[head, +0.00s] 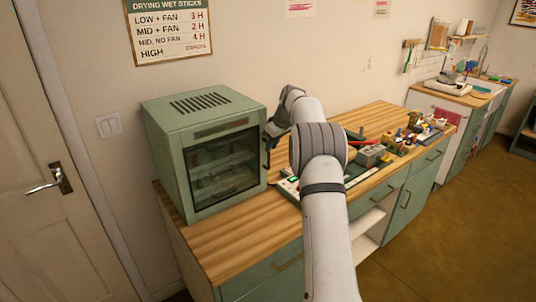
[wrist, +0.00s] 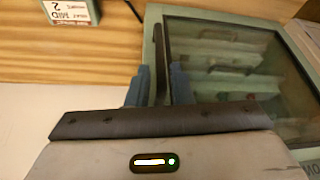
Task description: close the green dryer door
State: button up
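The green dryer (head: 160,160) is a boxy cabinet on the left end of the wooden counter. Its glass-fronted door (head: 226,172) faces the head camera, with racks showing dimly behind the glass. The door also fills the right of the wrist view (wrist: 235,75). I cannot tell whether it is fully flush with the cabinet. The dark upright door handle (wrist: 159,45) runs along the door's edge. My gripper (wrist: 159,80) has its blue fingers close on either side of the handle, seemingly shut on it. In the head view my arm partly hides the gripper at the dryer's right edge.
The wooden counter (head: 240,228) has bare room before the dryer. Boxes, small jars and tools (head: 405,140) crowd its right part. A small labelled block (wrist: 70,10) lies on the wood in the wrist view. A room door (head: 55,150) stands at left.

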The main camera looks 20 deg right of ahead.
jog(key=shift+v, duration=1.45)
